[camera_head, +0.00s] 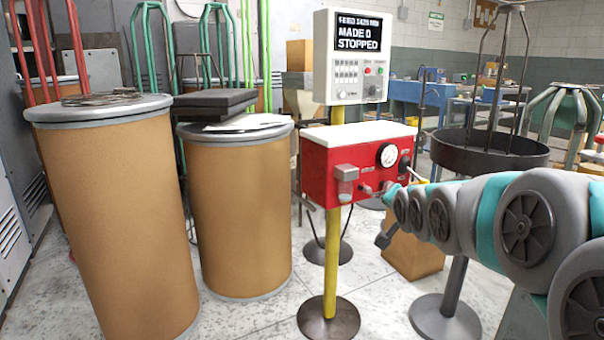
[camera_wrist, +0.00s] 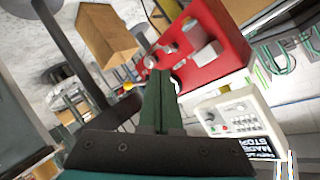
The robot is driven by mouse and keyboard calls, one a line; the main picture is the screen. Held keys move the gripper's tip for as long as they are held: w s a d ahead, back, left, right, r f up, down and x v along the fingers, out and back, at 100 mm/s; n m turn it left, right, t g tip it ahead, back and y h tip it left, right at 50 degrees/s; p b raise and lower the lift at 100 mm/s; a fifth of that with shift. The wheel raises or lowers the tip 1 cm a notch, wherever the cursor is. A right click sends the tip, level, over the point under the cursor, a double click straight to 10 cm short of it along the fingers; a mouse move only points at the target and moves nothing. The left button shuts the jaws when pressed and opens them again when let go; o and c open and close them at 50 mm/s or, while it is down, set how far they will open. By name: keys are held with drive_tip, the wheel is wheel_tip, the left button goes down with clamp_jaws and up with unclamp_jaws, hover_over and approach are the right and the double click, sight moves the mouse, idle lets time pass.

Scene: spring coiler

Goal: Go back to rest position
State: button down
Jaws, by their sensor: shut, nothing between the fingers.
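My gripper (camera_wrist: 160,78) shows in the wrist view with its two green fingers together and nothing between them. Beyond the fingertips, the red control box (camera_wrist: 222,22) shows at an angle. In the head view my arm reaches in from the right, and its far end is beside the right side of the red box (camera_head: 325,160). I cannot make out the fingers there. The box has a white top, a round gauge (camera_head: 388,155) and small knobs, on a yellow post. Whether the gripper touches the box is unclear.
A display panel (camera_head: 350,85) reading "MADE 0 STOPPED" stands behind the box. Two brown drums (camera_head: 115,220) (camera_head: 240,215) stand at left. A cardboard box (camera_head: 415,252) is on the floor behind my arm. A dark round tray stand (camera_head: 490,160) is at right. Some floor between is clear.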

drive_tip(key=s+a+f+n+g, duration=0.1)
drive_tip(key=s+f+n+g, duration=0.2)
drive_tip(key=s, duration=1.2)
drive_tip(key=s+a+f+n+g, duration=0.2)
drive_tip(key=s+f+g, duration=0.5)
drive_tip(key=s, duration=0.8)
drive_tip(key=s+a+f+n+g, duration=0.1)
drive_tip(key=s+f+n+g, duration=0.3)
drive_tip(key=s+f, duration=0.6)
drive_tip(key=s+g, duration=0.1)
drive_tip(key=s, duration=0.3)
drive_tip(key=shift+s+a, duration=0.4)
